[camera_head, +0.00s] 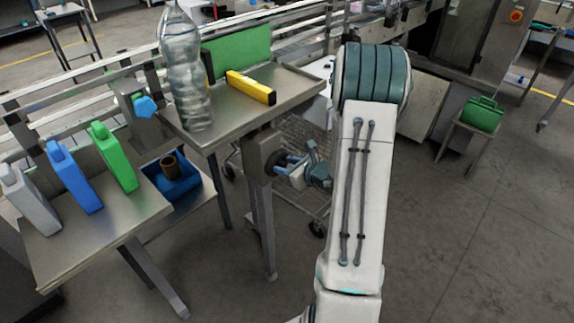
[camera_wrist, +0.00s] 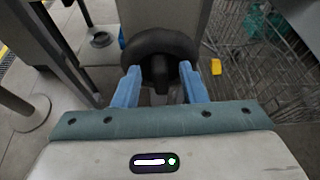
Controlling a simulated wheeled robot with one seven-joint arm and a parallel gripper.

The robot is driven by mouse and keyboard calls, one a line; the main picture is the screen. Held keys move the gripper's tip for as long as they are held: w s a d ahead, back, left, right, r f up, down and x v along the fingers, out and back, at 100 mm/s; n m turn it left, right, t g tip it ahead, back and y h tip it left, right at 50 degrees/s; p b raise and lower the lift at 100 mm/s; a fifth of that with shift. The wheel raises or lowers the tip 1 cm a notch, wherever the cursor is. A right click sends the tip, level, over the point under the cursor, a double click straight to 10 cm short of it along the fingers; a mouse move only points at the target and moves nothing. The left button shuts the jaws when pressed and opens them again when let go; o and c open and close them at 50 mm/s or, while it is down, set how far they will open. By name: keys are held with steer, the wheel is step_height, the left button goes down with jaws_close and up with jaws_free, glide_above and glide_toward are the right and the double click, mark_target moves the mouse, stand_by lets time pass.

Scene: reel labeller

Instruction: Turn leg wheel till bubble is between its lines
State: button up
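The leg wheel is a dark round handwheel (camera_wrist: 160,42) straight ahead in the wrist view. It is partly visible on the table leg in the head view (camera_head: 273,162). My gripper (camera_wrist: 160,72) has two blue fingers spread apart, their tips at the left and right of the wheel's near side. The dark hub shows between them with gaps. I cannot tell whether the fingertips touch the rim. My gripper also shows in the head view (camera_head: 284,160). A yellow level (camera_head: 252,87) lies on the metal table (camera_head: 225,112); its bubble and lines are too small to read.
A clear bottle (camera_head: 186,75) stands on the table, with a green panel (camera_head: 237,55) behind. Green, blue and grey jugs stand on a lower bench (camera_head: 95,235) at left. A wire cart (camera_head: 305,140) is close behind my gripper.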

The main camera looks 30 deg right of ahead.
jaws_close()
steer(key=shift+d, duration=0.1)
steer(key=m+y+p, duration=0.1)
steer(key=m+y, duration=0.1)
steer(key=m, duration=0.2)
steer(key=d+f+m+y+p, duration=0.1)
steer(key=m+y+p, duration=0.1)
steer(key=m+y, duration=0.1)
steer(key=d+f+m+y+p, duration=0.1)
steer(key=m+y+p, duration=0.1)
steer(key=m, duration=0.4)
steer(key=shift+w+y, duration=0.3)
steer(key=shift+w, duration=0.1)
stand_by(0.5)
steer(key=shift+m, duration=0.3)
